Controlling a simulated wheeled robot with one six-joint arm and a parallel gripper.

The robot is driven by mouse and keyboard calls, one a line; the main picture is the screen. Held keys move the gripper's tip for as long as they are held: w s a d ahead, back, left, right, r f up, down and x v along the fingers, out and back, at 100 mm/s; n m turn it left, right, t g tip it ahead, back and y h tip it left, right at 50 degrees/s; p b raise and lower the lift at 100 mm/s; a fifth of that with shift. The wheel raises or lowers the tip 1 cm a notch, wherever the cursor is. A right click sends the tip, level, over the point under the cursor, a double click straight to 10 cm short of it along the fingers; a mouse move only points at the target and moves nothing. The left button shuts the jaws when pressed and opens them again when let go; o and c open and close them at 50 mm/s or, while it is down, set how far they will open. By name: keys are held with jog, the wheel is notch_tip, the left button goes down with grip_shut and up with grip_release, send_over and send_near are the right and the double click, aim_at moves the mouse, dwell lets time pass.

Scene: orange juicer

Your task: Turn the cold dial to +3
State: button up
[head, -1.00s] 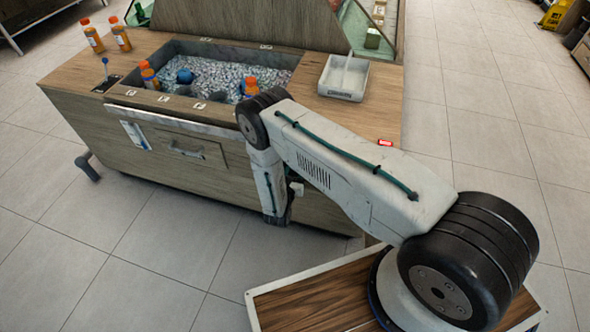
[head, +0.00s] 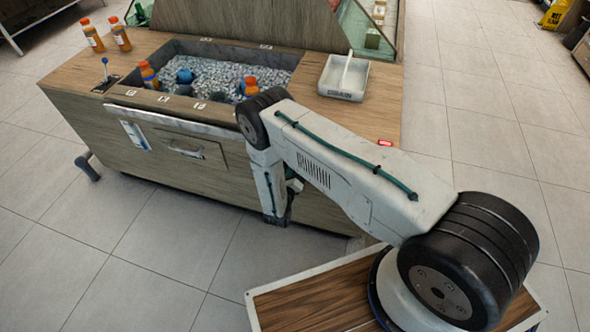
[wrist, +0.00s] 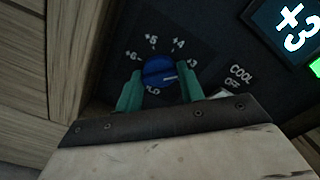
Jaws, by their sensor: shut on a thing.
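The cold dial (wrist: 159,71) is a round blue knob with a white pointer mark, on a dark panel in the wrist view. Labels +6, +5, +4 and +3 run around it, with a partly hidden word below. The white mark points right and slightly down, just below the +3 label (wrist: 193,63). My gripper (wrist: 160,88) has its green fingers on either side of the dial and is shut on it. A display (wrist: 290,27) at the upper right reads +3. In the head view my arm hides the dial and fingers.
A COOL / OFF label (wrist: 238,77) lies right of the dial, beside a partly hidden light-coloured part. The wooden counter (head: 375,115) holds an ice well with orange bottles and a white tray (head: 343,76). Open tiled floor lies in front.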

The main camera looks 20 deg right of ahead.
dwell(0.3)
jog(key=o, duration=1)
jog(key=shift+a, duration=0.1)
jog(key=v, duration=0.7)
jog(key=shift+s+a, duration=0.25)
jog(key=shift+s, duration=0.05)
